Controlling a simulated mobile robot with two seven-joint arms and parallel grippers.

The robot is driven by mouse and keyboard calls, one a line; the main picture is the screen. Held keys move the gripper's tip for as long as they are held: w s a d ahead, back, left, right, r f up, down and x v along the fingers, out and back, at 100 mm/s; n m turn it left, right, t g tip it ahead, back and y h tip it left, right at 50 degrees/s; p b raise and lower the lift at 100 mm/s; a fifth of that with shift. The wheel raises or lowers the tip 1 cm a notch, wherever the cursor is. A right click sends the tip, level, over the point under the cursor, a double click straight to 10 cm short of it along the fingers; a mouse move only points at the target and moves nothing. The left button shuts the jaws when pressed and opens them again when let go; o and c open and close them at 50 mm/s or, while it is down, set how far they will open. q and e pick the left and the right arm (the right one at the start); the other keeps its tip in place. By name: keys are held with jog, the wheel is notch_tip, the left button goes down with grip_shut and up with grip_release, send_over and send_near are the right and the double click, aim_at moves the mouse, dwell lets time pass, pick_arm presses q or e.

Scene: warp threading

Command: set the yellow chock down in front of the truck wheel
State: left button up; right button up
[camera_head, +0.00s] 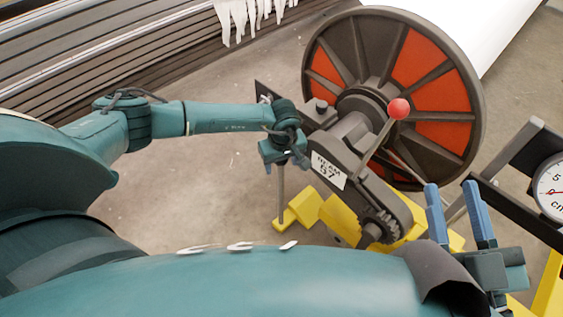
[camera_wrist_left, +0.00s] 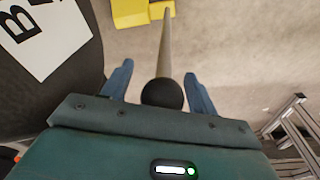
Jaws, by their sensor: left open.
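A thin grey rod (camera_head: 281,195) runs from below my left gripper (camera_head: 284,162) down to a yellow block (camera_head: 301,207) on the floor. In the left wrist view, the rod (camera_wrist_left: 166,45) ends in a black ball knob (camera_wrist_left: 163,94). The open blue fingers of my left gripper (camera_wrist_left: 158,78) stand on either side of the knob, with visible gaps. I cannot tell whether this yellow block is the chock or part of the machine's base. No truck shows; a large spoked wheel (camera_head: 420,118) with red panels stands behind. My right gripper (camera_head: 457,215) is open and empty at the lower right.
A dark machine arm with a white label (camera_head: 327,171) and a red-knobbed lever (camera_head: 398,109) stands beside the rod. A round dial (camera_head: 551,190) is at the right edge. Bare concrete floor (camera_head: 195,185) lies left of the rod.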

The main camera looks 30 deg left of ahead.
pick_arm(q)
notch_tip(320, 180, up, 4)
jog(key=shift+s+d+r+p, duration=0.1)
jog(key=shift+s+d+p, duration=0.05)
jog(key=shift+p, duration=0.6)
jog(key=r, duration=0.2)
jog(key=r+p, duration=0.1)
jog(key=r, duration=0.1)
jog(key=r+p, duration=0.1)
jog(key=r, duration=0.1)
jog(key=shift+s+d, duration=0.25)
jog(key=shift+s, duration=0.15)
jog(key=shift+r, duration=0.5)
pick_arm(e)
jog(key=shift+s+d+f+g+h, duration=0.15)
jog(key=shift+f+g+h, duration=0.1)
jog(key=shift+f+h, duration=0.2)
jog(key=shift+s+d+f+g+h, duration=0.15)
jog(key=shift+f+g+h, duration=0.1)
jog(key=shift+f+h, duration=0.2)
jog(key=shift+r, duration=0.2)
